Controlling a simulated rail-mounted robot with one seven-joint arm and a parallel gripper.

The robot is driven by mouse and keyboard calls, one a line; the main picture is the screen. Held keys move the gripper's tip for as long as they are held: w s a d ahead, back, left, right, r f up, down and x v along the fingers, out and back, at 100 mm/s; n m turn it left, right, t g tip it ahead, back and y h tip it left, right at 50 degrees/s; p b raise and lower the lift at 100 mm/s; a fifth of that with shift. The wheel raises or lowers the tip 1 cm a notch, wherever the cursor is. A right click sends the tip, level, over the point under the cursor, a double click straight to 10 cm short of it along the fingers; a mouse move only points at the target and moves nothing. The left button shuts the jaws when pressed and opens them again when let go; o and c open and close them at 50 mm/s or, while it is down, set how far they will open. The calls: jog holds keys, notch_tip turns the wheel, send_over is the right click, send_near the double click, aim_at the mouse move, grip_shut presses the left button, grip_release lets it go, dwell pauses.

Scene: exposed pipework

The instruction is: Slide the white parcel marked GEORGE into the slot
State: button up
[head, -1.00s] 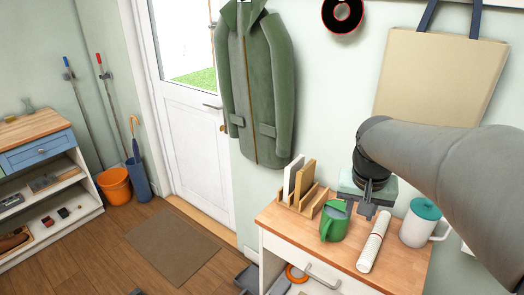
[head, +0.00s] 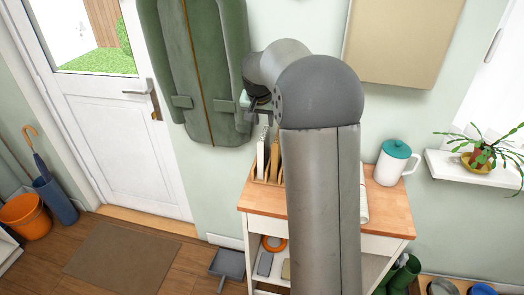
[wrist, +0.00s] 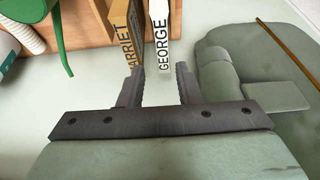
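The white parcel marked GEORGE (wrist: 160,35) stands upright beside a brown parcel marked HARRIET (wrist: 122,30). In the head view the white parcel (head: 261,156) stands at the left of the wooden slotted rack (head: 256,181) on the cabinet top. My gripper (wrist: 160,70) is open and empty. In the wrist view the white parcel's near end lies between its fingertips, with a gap visible on both sides. In the head view my gripper (head: 262,124) is just above the white parcel. My arm hides much of the rack, and I cannot make out an empty slot.
A green can (wrist: 62,35) stands near the rack. A teal-lidded white jug (head: 394,162) is on the cabinet's right side. A green coat (head: 200,65) hangs close to my gripper on the left. The floor by the door is open around the mat (head: 118,258).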

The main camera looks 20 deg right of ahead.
aim_at(264, 134)
jog(key=x, duration=0.4)
jog(key=shift+w+f+p, duration=0.15)
jog(key=shift+f+p, duration=0.15)
jog(key=shift+p, duration=0.05)
jog(key=p+x, duration=0.2)
jog(key=x, duration=0.3)
jog(key=shift+a+f, duration=0.15)
jog(key=shift+f, duration=0.1)
jog(key=shift+f+b, duration=0.3)
jog(key=shift+b, duration=0.25)
grip_shut()
